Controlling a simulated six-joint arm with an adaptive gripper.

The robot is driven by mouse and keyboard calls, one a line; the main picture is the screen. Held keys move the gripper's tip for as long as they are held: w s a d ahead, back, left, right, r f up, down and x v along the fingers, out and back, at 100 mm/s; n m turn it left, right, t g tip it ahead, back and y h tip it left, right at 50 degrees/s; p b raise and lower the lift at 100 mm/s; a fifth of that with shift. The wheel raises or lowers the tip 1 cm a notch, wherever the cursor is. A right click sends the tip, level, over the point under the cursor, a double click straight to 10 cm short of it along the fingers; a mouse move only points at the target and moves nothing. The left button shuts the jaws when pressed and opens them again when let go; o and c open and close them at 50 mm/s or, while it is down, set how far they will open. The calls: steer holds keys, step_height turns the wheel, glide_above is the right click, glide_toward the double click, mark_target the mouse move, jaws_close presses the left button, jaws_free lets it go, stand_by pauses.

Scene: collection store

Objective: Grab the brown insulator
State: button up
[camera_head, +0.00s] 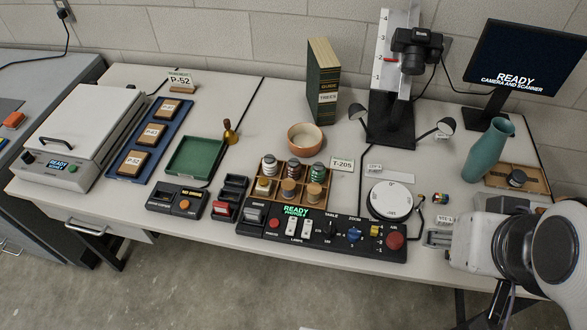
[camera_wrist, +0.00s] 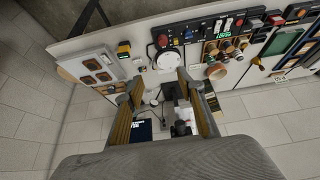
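A wooden compartment tray (camera_head: 251,197) stands at the middle of the bench, behind the black control panel. It holds several small insulators or jars. The one with dark reddish-brown bands (camera_head: 293,168) is in the back row, between a pale one (camera_head: 269,165) and a green one (camera_head: 316,172). Lighter tan tops show in the front row. The tray group also shows small in the wrist view, where I cannot tell the brown one apart. My gripper (camera_wrist: 160,78) is open and empty in the wrist view, apart from the tray. In the head view my arm is at the right front; its fingers are not clear.
The control panel (camera_head: 325,235) runs along the front edge. A terracotta bowl (camera_head: 306,138) and a green book (camera_head: 322,82) stand behind the tray. A white round turntable (camera_head: 391,199), a camera stand (camera_head: 391,120) and a teal vase (camera_head: 489,150) are to the right.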

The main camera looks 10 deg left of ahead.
steer(key=w+d+r+n+t+h, duration=0.1)
steer(key=w+d+r+t, duration=0.15)
steer(key=w, duration=0.75)
steer(key=w+d+r+n+t+h, duration=0.1)
steer(key=w+d, duration=0.2)
steer(key=w, duration=0.7)
steer(key=w+a+f+n+t+y, duration=0.1)
steer(key=w+a+f+n+y, duration=0.15)
steer(key=w, duration=0.55)
steer(key=w+a+f+n+t+y, duration=0.1)
steer(key=w+a+n, duration=0.2)
steer(key=w, duration=0.5)
steer(key=w+a+f+n+g+y, duration=0.1)
steer(key=w+a+f+n+y, duration=0.15)
steer(key=a+f, duration=0.35)
steer(key=w+a+f+n+g+y, duration=0.1)
steer(key=w+a+f+n+y, duration=0.1)
steer(key=a+f+n+y, duration=0.25)
steer(key=s+a+f+n+g+y, duration=0.1)
steer(key=s+a+f+g+y, duration=0.1)
steer(key=f, duration=0.5)
steer(key=s+a+f+g+y, duration=0.3)
steer(key=s+a+f+g, duration=0.2)
steer(key=s+a+f, duration=0.1)
steer(key=shift+s+a+f+n, duration=0.35)
steer(key=shift+s+f, duration=0.4)
steer(key=shift+f, duration=0.05)
